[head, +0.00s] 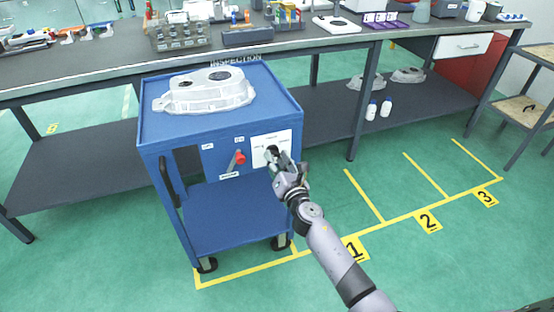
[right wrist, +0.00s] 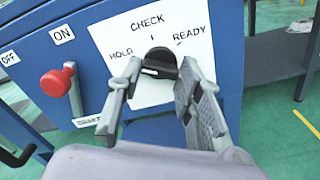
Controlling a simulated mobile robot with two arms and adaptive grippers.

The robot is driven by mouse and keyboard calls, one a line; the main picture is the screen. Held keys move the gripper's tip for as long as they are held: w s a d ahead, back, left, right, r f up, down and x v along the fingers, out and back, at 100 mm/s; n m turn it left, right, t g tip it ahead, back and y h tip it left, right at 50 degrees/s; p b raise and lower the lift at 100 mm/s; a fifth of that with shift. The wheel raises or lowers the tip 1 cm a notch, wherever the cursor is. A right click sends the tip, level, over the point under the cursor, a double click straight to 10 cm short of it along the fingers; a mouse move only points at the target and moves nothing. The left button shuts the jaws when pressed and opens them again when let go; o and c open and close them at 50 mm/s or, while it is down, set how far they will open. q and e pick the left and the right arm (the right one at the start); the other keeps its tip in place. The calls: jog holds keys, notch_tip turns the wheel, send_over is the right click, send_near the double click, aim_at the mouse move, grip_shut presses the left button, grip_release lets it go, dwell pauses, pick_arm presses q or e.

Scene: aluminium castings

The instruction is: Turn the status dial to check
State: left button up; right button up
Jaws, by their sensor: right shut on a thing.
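The status dial (right wrist: 160,62) is a black knob on a white plate (right wrist: 112,30) marked HOLD, CHECK and READY. The plate (head: 258,152) is on the front of a blue cart (head: 222,115). My right gripper (right wrist: 161,66) has its fingertips on either side of the dial and is shut on it; it also shows at the plate in the head view (head: 276,160). A white mark shows on the dial's near face, but I cannot tell for sure which word the dial points to. My left gripper is not in view.
A red-knobbed lever (right wrist: 57,83) with ON and OFF labels sits left of the plate, close to my gripper. An aluminium casting (head: 205,93) lies on the cart top. A long workbench (head: 110,60) stands behind. The floor right of the cart is clear, with numbered yellow bays.

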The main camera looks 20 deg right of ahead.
jog(key=shift+c, duration=1.2)
jog(key=shift+m, duration=0.3)
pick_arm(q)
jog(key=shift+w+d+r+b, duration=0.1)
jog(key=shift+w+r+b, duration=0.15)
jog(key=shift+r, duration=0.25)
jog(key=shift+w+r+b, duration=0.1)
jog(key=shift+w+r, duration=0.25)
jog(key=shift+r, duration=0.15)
pick_arm(e)
jog(key=shift+m, duration=5.6)
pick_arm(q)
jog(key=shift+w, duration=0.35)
